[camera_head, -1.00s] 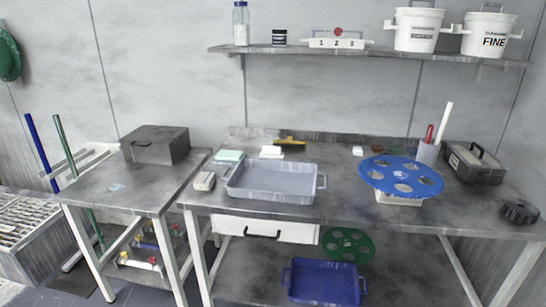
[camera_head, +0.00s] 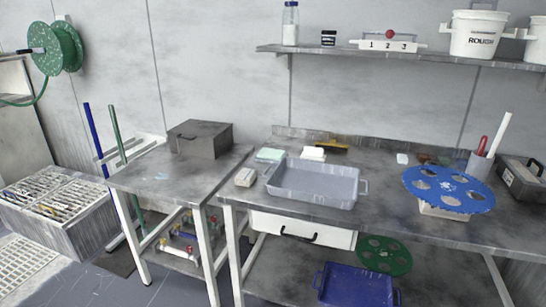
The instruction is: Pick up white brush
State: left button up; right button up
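No brush can be told for certain at this size. A small off-white block (camera_head: 245,177) with a greyish side lies on the workbench (camera_head: 380,206), left of the grey tray (camera_head: 310,197). A white block (camera_head: 313,153) lies behind the tray, beside a yellow-and-black tool (camera_head: 332,146). A smaller white piece (camera_head: 402,158) lies farther right on the bench. A white rod (camera_head: 499,134) and a red handle (camera_head: 482,145) stand in a grey holder (camera_head: 477,166). Neither gripper is in view.
A pale green pad (camera_head: 270,155) lies behind the tray. A blue platen (camera_head: 448,189) with holes rests on a white base at right. A dark box (camera_head: 201,139) sits on the left side table (camera_head: 150,184). A crate (camera_head: 62,214) stands on the floor at left.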

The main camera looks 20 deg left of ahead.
aim_at(313, 154)
jog(key=u, duration=1.8)
jog(key=i, duration=1.6)
jog(key=z, duration=0.9)
